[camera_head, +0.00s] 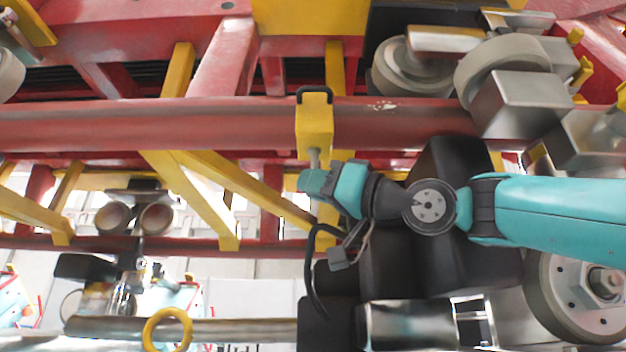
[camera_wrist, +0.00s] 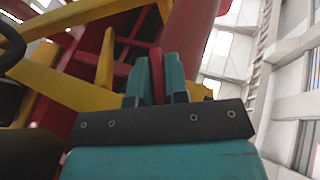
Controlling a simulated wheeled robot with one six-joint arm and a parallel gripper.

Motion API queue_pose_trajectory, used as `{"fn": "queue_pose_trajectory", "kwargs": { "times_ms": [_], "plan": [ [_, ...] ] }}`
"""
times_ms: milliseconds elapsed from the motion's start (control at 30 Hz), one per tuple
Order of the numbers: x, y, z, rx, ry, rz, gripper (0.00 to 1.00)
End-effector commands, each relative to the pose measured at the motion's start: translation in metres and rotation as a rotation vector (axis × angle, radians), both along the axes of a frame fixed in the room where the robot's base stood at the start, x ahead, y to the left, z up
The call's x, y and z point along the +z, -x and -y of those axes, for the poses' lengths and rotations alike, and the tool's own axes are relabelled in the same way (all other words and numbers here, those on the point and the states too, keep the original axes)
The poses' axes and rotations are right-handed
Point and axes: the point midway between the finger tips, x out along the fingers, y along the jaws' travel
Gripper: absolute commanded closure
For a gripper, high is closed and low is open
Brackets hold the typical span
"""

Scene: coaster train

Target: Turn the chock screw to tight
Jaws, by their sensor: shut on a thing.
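The yellow chock (camera_head: 314,128) hangs on the red rail, with a black loop over the rail's top. Its grey screw (camera_head: 315,158) points down from the block's underside. My gripper (camera_head: 312,180) is directly below and is shut on the screw's lower end, which the fingers hide in the head view. In the wrist view my gripper (camera_wrist: 158,74) shows two teal fingers with a narrow red strip between them. I cannot tell whether that strip is part of the screw or the rail behind. How far the screw is turned cannot be read.
The red rail (camera_head: 180,125) runs across above my gripper. Yellow braces (camera_head: 195,195) slope down at the left. Grey wheels and metal blocks (camera_head: 515,100) crowd the upper right, and a large wheel (camera_head: 575,300) is at the lower right. A yellow ring (camera_head: 167,330) is at the lower left.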

Motion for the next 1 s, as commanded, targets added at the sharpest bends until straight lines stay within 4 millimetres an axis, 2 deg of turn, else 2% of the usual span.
{"fn": "queue_pose_trajectory", "kwargs": {
  "times_ms": [200, 500, 1000],
  "plan": [
    [0.0045, -0.0035, 0.001, 0.182, -0.002, -0.003, 1.0],
    [0.0043, -0.0015, -0.0004, 0.363, -0.003, 0.001, 1.0],
    [0.0024, 0.0, -0.0007, 0.444, -0.005, 0.004, 1.0]
  ]
}}
